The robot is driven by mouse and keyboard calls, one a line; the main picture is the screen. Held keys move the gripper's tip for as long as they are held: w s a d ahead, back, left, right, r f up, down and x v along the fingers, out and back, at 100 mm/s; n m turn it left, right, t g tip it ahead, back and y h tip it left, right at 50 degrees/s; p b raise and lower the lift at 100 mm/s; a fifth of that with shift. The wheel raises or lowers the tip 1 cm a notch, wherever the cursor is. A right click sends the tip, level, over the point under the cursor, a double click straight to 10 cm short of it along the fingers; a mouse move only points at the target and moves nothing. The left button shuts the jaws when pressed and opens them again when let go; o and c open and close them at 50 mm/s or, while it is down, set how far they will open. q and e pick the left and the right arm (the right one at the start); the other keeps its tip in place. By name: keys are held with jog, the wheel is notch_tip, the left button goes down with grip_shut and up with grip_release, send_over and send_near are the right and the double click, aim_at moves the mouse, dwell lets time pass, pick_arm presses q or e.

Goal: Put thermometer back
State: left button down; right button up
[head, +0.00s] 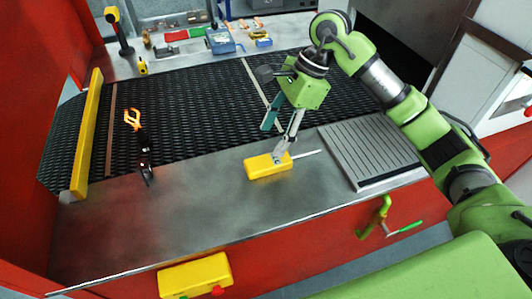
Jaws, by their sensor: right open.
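A yellow block-shaped device (262,169) with a thin pale probe (308,154) sticking out to the right lies on the grey metal front ledge. It looks like the thermometer. My right gripper (274,142) is just above it, pointing down, with its two fingers spread and nothing between them. One fingertip overlaps the top of the yellow body; I cannot tell whether it touches. The other finger hangs farther back, over the dark mesh belt (200,120). My left gripper is not in view.
A black tool with orange jaws (132,118) is at the belt's near edge, left. A ribbed grey plate (372,150) lies right of the yellow device. A yellow bar (88,135) edges the belt. Several small items, including a blue box (220,41), are on the back shelf.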

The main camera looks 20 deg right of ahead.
jog(key=v, duration=0.3)
dwell(0.5)
